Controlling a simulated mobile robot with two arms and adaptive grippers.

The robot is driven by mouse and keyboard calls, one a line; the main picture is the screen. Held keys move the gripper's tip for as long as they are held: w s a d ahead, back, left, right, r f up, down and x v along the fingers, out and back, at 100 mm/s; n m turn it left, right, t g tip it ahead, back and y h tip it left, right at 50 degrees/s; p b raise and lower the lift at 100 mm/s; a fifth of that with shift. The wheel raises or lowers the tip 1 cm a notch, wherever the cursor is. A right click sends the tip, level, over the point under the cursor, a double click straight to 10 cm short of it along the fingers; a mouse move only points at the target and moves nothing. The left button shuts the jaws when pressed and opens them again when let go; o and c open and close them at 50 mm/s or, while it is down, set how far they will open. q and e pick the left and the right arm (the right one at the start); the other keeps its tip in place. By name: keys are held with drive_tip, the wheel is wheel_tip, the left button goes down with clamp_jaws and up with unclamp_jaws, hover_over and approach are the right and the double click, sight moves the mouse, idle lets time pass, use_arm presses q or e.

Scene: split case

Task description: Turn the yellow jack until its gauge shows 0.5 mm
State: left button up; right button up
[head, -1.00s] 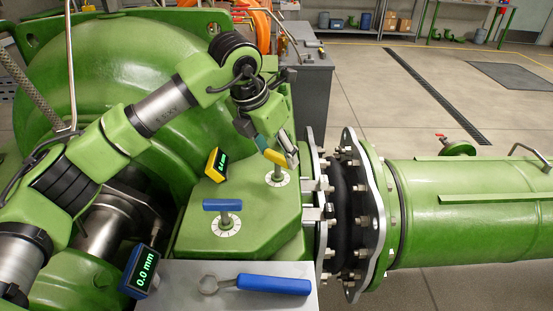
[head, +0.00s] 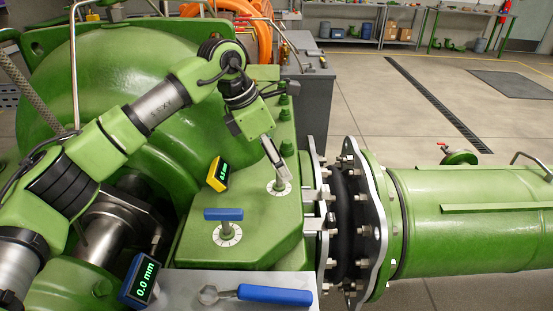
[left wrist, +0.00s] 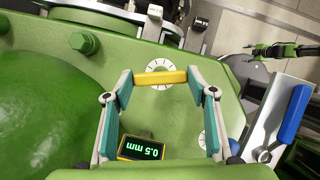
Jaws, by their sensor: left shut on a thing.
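The yellow jack's bar handle (left wrist: 160,77) lies between the two fingers of my left gripper (left wrist: 160,85), which is shut on it over the white dial. In the head view the left gripper (head: 278,160) hides the bar; only the post and dial (head: 279,187) show. The yellow gauge (head: 218,174) stands beside the jack, and in the left wrist view the gauge (left wrist: 142,149) reads 0.5 mm, upside down. A green and dark arm end, seemingly my right gripper (left wrist: 255,49), shows small at the upper right; its fingers are unclear.
The blue jack (head: 224,215) stands nearer on the same green casing. Its blue gauge (head: 140,281) reads 0.0 mm. A blue-handled wrench (head: 272,295) lies on the grey plate. The bolted flange (head: 374,215) and green pipe (head: 475,220) lie right.

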idle(0.3)
use_arm(q)
drive_tip(key=o, duration=1.1)
drive_tip(key=v, duration=1.2)
drive_tip(key=shift+r, duration=0.1)
drive_tip(key=shift+d, duration=0.1)
